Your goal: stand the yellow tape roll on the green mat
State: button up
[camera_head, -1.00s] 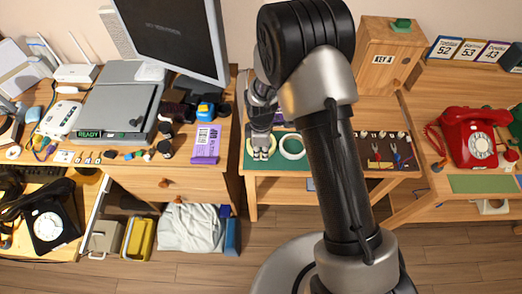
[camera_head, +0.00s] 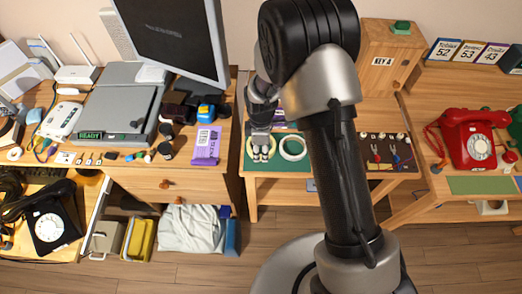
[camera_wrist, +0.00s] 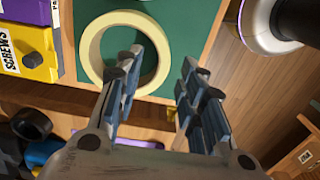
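The yellow tape roll (camera_wrist: 88,52) is a pale yellow ring that lies flat on the green mat (camera_wrist: 199,20) in the wrist view. In the head view the roll (camera_head: 272,147) is partly hidden behind my fingers, on the left part of the mat (camera_head: 291,166). My gripper (camera_wrist: 159,60) is open and points down at the roll. In the wrist view its left fingertip overlaps the ring's hole and its right fingertip is just outside the ring's right side. Height above the mat and contact are hard to tell. My gripper (camera_head: 260,154) also shows in the head view.
A white ring (camera_head: 293,147) lies just right of the yellow roll. A yellow box marked SCREWS (camera_wrist: 32,52) is at the wrist view's left. A brown tool mat (camera_head: 385,166) is right of the green mat, and a wooden key box (camera_head: 383,65) stands behind.

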notch_tip(320, 180, up, 10)
jog(key=p, duration=0.3)
jog(key=shift+r, duration=0.15)
jog(key=s+d+r+m+t, duration=0.1)
jog(key=s+d+r+m, duration=0.25)
jog(key=r, duration=0.65)
jog(key=s+d+r+m+t, duration=0.1)
jog(key=s+d+r+m, duration=0.25)
jog(key=r, duration=0.55)
jog(key=s+d+r+m+t, duration=0.1)
jog(key=s+d+r+m, duration=0.2)
jog(key=s, duration=0.5)
jog(key=s+d+r+m+t, duration=0.1)
jog(key=s+d+r+m, duration=0.2)
jog(key=s+r+m, duration=0.2)
jog(key=s+m, duration=0.2)
jog(key=s, duration=0.1)
jog(key=shift+s+d+m+t, duration=0.2)
jog(key=shift+d+m+t, duration=0.1)
